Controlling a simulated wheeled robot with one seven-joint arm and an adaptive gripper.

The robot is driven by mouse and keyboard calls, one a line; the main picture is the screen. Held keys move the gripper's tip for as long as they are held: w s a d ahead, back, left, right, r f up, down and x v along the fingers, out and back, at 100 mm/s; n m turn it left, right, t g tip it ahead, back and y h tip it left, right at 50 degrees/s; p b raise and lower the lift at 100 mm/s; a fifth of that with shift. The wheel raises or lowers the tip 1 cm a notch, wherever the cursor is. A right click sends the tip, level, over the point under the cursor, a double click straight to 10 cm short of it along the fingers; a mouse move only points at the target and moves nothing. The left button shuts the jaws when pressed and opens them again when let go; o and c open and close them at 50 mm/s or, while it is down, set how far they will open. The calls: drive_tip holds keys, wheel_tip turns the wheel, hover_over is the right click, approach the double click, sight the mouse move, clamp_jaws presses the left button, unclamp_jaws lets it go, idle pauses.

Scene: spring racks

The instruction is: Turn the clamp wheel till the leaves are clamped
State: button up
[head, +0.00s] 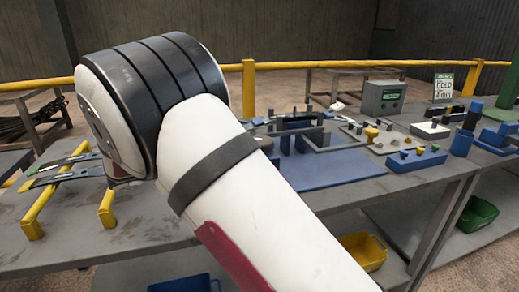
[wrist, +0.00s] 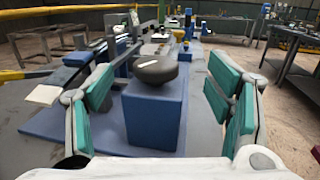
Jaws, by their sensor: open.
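The clamp wheel appears to be the dark, rounded wheel (wrist: 155,69) with a small pale mark on its top. It sits on a blue block (wrist: 154,115) in the middle of the wrist view. My gripper (wrist: 162,82) is open, its teal pads on the left and right of the wheel with a visible gap on each side. In the head view, dark flat leaves (head: 288,119) lie at a blue fixture on the bench, partly hidden by my arm. I cannot tell how tightly the leaves are held.
A blue base plate (head: 335,171) lies on the grey bench. Yellow stands (head: 45,203) at the left carry more leaves. Small parts on a blue tray (head: 415,161), a grey box with a screen (head: 384,98) and a sign (head: 443,86) stand to the right.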

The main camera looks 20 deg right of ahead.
sight(268, 137)
drive_tip(key=s+a+f+n+t+y+b, duration=0.2)
drive_tip(key=s+n+t+y+b, duration=0.1)
drive_tip(key=s+n+t+y, duration=0.35)
drive_tip(key=shift+t+h, duration=0.85)
drive_tip(key=shift+t, duration=0.1)
drive_tip(key=b+x, duration=0.2)
drive_tip(key=x, duration=1.1)
drive_tip(key=shift+d, duration=0.4)
drive_tip(key=c, duration=1.2)
